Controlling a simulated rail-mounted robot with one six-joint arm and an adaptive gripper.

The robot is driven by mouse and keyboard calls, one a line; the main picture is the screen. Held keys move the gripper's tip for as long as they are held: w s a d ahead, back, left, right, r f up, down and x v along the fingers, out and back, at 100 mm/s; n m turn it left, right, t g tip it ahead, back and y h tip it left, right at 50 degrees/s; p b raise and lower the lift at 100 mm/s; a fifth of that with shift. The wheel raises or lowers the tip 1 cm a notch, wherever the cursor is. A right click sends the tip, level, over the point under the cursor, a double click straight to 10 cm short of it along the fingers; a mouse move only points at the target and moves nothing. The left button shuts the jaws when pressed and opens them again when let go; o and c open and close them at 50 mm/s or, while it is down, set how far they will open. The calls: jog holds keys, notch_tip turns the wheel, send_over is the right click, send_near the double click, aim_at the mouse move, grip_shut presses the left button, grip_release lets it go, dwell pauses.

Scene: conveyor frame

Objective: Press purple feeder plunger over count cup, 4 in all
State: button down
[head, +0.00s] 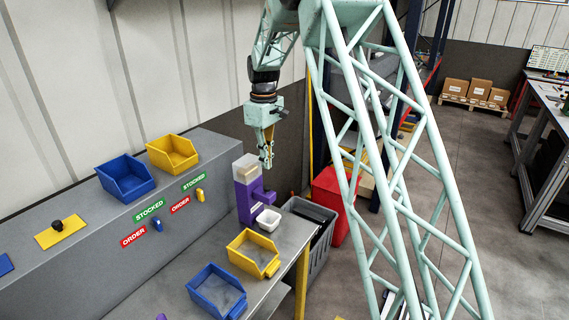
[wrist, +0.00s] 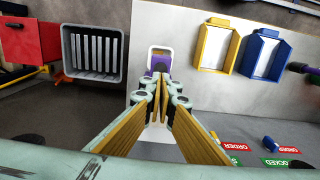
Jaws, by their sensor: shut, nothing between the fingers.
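The purple feeder (head: 247,203) stands upright at the far end of the table, with a clear hopper (head: 245,169) on top. A purple part, which looks like the plunger (head: 268,196), juts out at its front. The white count cup (head: 268,219) sits below it; whether anything is in the cup is too small to tell. My gripper (head: 267,166) points down, shut and empty, above the front of the feeder and apart from the plunger. In the wrist view the closed fingers (wrist: 158,84) hide most of the feeder; some purple (wrist: 160,62) and the cup (wrist: 160,50) show beyond them.
A yellow bin (head: 236,254) and a blue bin (head: 237,308) stand on the table. Blue (head: 127,193) and yellow (head: 159,163) bins sit on the grey ledge, above STOCKED and ORDER labels. A grey crate (head: 322,215) and red box (head: 329,188) stand beyond the table edge.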

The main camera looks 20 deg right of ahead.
aim_at(267, 187)
jog(key=shift+r, duration=0.15)
jog(key=shift+a, duration=0.1)
dwell(0.4)
jog(key=shift+f+b, duration=2.15)
jog(key=shift+f, duration=1.95)
jog(key=shift+f, duration=0.3)
jog(key=shift+f+b, duration=0.45)
jog(key=shift+f, duration=0.45)
jog(key=shift+r+p, duration=1.65)
jog(key=shift+r, duration=1.5)
jog(key=shift+s, duration=0.1)
